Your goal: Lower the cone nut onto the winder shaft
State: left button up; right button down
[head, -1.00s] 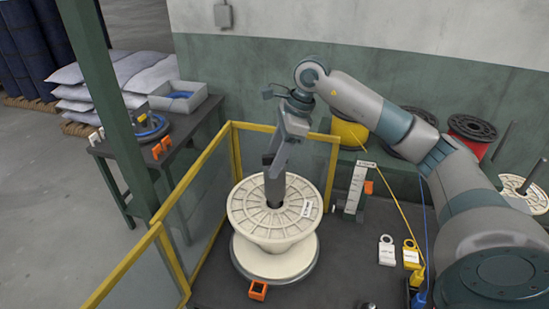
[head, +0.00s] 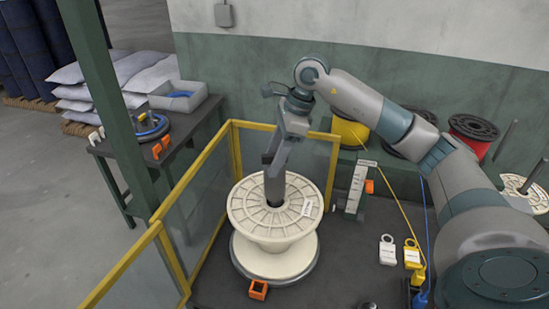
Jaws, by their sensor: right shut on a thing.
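The cream spool (head: 245,215) stands upright on a grey round base, its ribbed upper flange facing up. My right gripper (head: 274,198) points down at the hub in the middle of that flange. It is shut, with its fingertips at the dark hub opening. The cone nut is hidden by the fingers and hub, and I cannot make out its shape. The winder shaft is also hidden inside the spool, so I cannot tell whether nut and shaft touch. My left gripper is out of view.
Yellow-framed guard panels (head: 208,190) stand left of and behind the spool. An orange block (head: 258,290) sits at its front. A red spool (head: 472,135) and a yellow spool (head: 350,132) stand behind.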

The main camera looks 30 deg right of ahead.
jog(key=shift+f, duration=0.1)
jog(key=shift+f+b, duration=1.2)
jog(key=c, duration=0.8)
grip_release()
jog(key=shift+s, duration=0.1)
